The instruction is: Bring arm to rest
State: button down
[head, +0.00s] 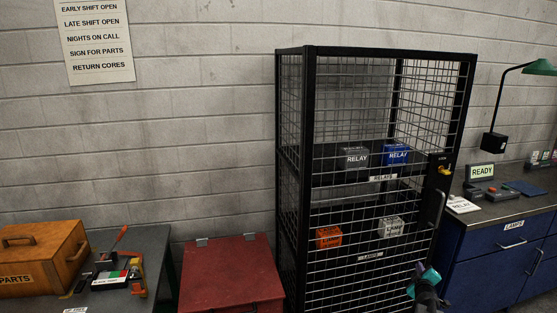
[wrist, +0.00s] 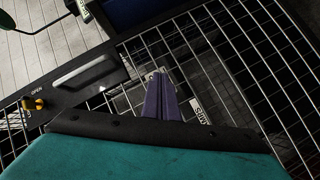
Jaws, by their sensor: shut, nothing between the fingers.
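My gripper (head: 427,277) is at the lower right of the head view, in front of the cage's mesh door, with part of it cut off by the bottom edge. In the wrist view my gripper (wrist: 161,84) shows purple fingers pressed together, with nothing between them. They point toward the mesh, and I cannot tell whether they touch it. The black wire cage (head: 309,180) stands upright against the wall with its door in the frame. A long handle and a yellow knob (head: 444,170) are on the door's right side; the knob also shows in the wrist view (wrist: 33,103).
The cage shelves hold relay boxes (head: 397,154) above and lamp boxes (head: 329,237) below. A blue cabinet (head: 487,262) with a desk lamp (head: 541,67) stands at the right. A red chest (head: 229,272) and a bench with a wooden parts box (head: 42,258) are at the left.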

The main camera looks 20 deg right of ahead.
jog(key=s+a+f+m+g+y, duration=0.1)
jog(key=a+f+m+g+y, duration=0.2)
jog(key=a+f, duration=1.2)
jog(key=s+a+f+m+g+y, duration=0.1)
jog(key=s+a+f+g, duration=0.2)
jog(key=s+a+f, duration=0.5)
jog(key=s+a+f+g+y, duration=0.1)
jog(key=a+f+g, duration=0.25)
jog(key=a, duration=0.95)
jog(key=s+a+f+g+y, duration=0.2)
jog(key=s+a+g, duration=0.2)
jog(key=s+a, duration=0.9)
jog(key=s+a+f+g+y, duration=0.1)
jog(key=s+a+g, duration=0.3)
jog(key=s+a, duration=1)
jog(key=shift+s+a+f+y, duration=0.2)
jog(key=shift+s+f+y, duration=0.2)
jog(key=shift+s+y, duration=0.5)
jog(key=shift+s+d+g, duration=0.1)
jog(key=shift+s+g, duration=0.05)
jog(key=shift+g, duration=0.1)
